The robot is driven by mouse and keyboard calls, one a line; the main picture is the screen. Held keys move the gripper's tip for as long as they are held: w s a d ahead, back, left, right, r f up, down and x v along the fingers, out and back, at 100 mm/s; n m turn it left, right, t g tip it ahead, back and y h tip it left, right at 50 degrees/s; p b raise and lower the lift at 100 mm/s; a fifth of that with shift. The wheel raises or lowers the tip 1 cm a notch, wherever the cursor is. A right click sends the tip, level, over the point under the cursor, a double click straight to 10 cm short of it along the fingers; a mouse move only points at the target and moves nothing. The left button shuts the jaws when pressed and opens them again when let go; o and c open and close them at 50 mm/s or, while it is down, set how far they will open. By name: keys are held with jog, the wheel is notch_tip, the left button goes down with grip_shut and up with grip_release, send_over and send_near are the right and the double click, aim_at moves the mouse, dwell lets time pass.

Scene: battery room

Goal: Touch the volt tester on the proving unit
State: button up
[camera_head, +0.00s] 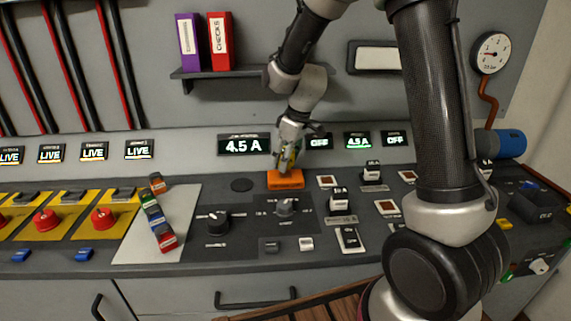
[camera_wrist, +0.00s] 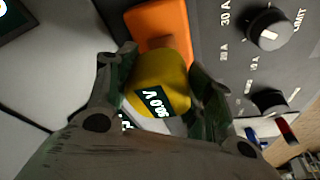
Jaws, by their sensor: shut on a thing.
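The volt tester (camera_wrist: 160,80) is a yellow body with a small dark display lit with white digits and a V. My gripper (camera_head: 288,157) is shut on it, one finger on each side in the wrist view (camera_wrist: 163,72). The proving unit (camera_head: 285,182) is an orange block on the grey console. It also shows in the wrist view (camera_wrist: 158,20), just beyond the tester's end. The tester is right above the orange block and overlaps it in both views. Its tip is hidden, so I cannot tell whether they touch.
A selector knob (camera_head: 286,207) stands just in front of the orange block. Several rocker switches, one of them (camera_head: 372,172), lie to the right. A shelf (camera_head: 225,72) with two binders hangs above.

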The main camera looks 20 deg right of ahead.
aim_at(284, 150)
jog(key=shift+r, duration=2.1)
